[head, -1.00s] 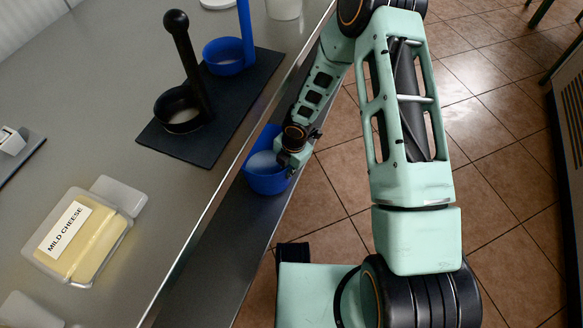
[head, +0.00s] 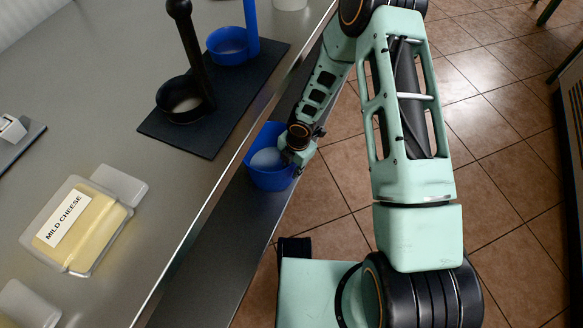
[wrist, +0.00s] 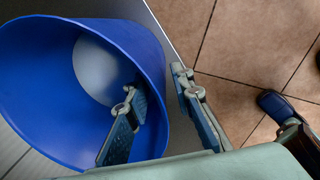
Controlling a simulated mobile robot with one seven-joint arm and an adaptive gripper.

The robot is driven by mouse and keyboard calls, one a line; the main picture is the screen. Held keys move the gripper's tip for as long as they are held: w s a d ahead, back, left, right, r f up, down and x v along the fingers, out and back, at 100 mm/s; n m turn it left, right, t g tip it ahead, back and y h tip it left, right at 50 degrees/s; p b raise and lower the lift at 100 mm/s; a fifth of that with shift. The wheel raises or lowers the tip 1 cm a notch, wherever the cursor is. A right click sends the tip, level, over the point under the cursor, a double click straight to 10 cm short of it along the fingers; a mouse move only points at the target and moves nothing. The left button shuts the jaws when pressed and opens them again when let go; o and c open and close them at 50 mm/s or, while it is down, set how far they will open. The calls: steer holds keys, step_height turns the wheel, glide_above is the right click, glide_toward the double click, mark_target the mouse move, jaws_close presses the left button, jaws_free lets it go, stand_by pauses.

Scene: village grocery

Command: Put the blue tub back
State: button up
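The blue tub (head: 262,178) stands on a narrow metal ledge below the counter's front edge, with a pale round patch inside it. My gripper (head: 296,172) is at the tub's right side in the head view. In the wrist view, the tub (wrist: 45,75) fills the left half with its mouth facing the camera. My gripper (wrist: 158,84) straddles the tub's wall, one finger inside and one outside. The fingers are apart, with a gap between the inner finger and the wall. The fingertips are hard to make out in the head view.
On the counter (head: 120,130), a dark mat (head: 215,130) bears a black ladle-like cup (head: 182,105) and a blue one (head: 228,45), both with upright handles. A box labelled MILD CHEESE (head: 85,235) lies at left. Open tiled floor (head: 345,175) lies right of the ledge (head: 215,250).

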step_height(320, 180, up, 8)
steer(key=p, duration=0.3)
steer(key=shift+s+d+f, duration=0.15)
steer(key=shift+s+d, duration=0.15)
steer(key=shift+d, duration=0.05)
